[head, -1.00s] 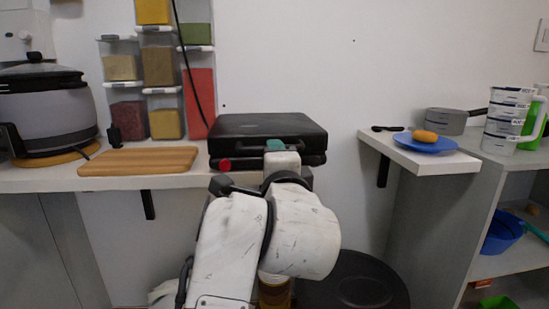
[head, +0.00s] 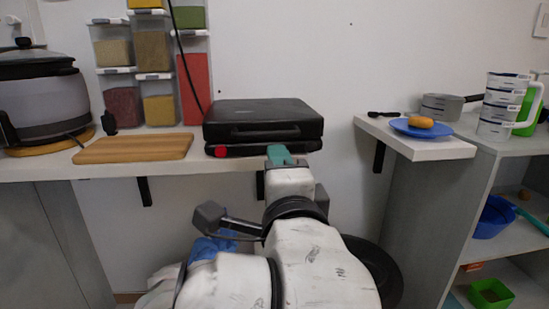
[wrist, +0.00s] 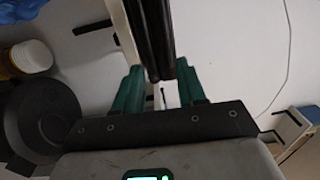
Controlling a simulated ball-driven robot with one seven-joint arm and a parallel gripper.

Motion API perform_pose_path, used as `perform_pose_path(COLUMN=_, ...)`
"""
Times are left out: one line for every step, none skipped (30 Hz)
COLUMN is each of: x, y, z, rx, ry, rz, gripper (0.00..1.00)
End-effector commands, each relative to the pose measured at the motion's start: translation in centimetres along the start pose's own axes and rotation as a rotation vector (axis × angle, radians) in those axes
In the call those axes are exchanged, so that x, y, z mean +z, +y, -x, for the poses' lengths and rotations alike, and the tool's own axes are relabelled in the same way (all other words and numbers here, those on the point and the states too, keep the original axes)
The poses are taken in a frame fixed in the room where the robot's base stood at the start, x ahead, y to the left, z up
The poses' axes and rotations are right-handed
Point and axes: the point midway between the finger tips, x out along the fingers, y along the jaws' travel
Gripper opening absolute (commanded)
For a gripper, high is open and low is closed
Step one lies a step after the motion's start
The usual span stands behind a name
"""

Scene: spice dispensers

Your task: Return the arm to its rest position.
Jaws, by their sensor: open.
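My arm reaches forward and up from the bottom of the head view. My gripper (head: 280,156) ends in teal fingers just in front of the black contact grill (head: 263,122), near its front right part. In the wrist view the two teal fingers (wrist: 160,88) are spread apart. The dark grill edge (wrist: 155,35) shows beyond and between them; I cannot tell whether they touch it. I see nothing clearly held. The grill is closed and lies on the white shelf, with a red knob (head: 221,151) at its front left.
The white shelf (head: 40,177) holds a wooden board (head: 134,148) and a cooker (head: 42,97). Spice dispensers (head: 155,60) hang above. At right are a blue plate (head: 405,129) with an orange item and a gray cabinet (head: 435,200). A black bin (head: 385,270) stands below.

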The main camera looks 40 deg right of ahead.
Motion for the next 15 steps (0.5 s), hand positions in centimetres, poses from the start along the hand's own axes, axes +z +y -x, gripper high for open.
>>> perform_pose_path(x=0.05, y=0.06, z=0.49, rx=0.000, ry=-0.001, rz=0.001, gripper=0.40)
perform_pose_path(x=0.03, y=0.06, z=0.70, rx=0.000, ry=-0.001, rz=0.001, gripper=0.40)
perform_pose_path(x=0.02, y=0.05, z=0.93, rx=0.000, ry=-0.001, rz=0.001, gripper=0.40)
perform_pose_path(x=0.01, y=0.05, z=1.05, rx=0.000, ry=-0.001, rz=0.001, gripper=0.40)
perform_pose_path(x=-0.02, y=0.05, z=1.14, rx=0.000, ry=0.000, rz=0.001, gripper=0.40)
perform_pose_path(x=-0.04, y=0.05, z=1.22, rx=0.000, ry=0.000, rz=0.001, gripper=0.40)
perform_pose_path(x=-0.05, y=0.05, z=1.26, rx=0.001, ry=0.001, rz=0.001, gripper=0.40)
perform_pose_path(x=-0.06, y=0.05, z=1.27, rx=0.001, ry=0.001, rz=0.001, gripper=0.40)
perform_pose_path(x=-0.07, y=0.05, z=1.28, rx=0.001, ry=0.001, rz=0.001, gripper=0.40)
perform_pose_path(x=-0.07, y=0.04, z=1.27, rx=0.001, ry=0.001, rz=0.001, gripper=0.40)
perform_pose_path(x=-0.06, y=0.04, z=1.27, rx=0.001, ry=0.001, rz=0.001, gripper=0.40)
perform_pose_path(x=-0.06, y=0.04, z=1.26, rx=0.001, ry=0.001, rz=0.001, gripper=0.40)
perform_pose_path(x=-0.06, y=0.04, z=1.26, rx=0.001, ry=0.001, rz=0.001, gripper=0.40)
perform_pose_path(x=-0.06, y=0.04, z=1.25, rx=0.000, ry=0.001, rz=0.001, gripper=0.40)
perform_pose_path(x=-0.06, y=0.04, z=1.25, rx=0.000, ry=0.001, rz=0.001, gripper=0.40)
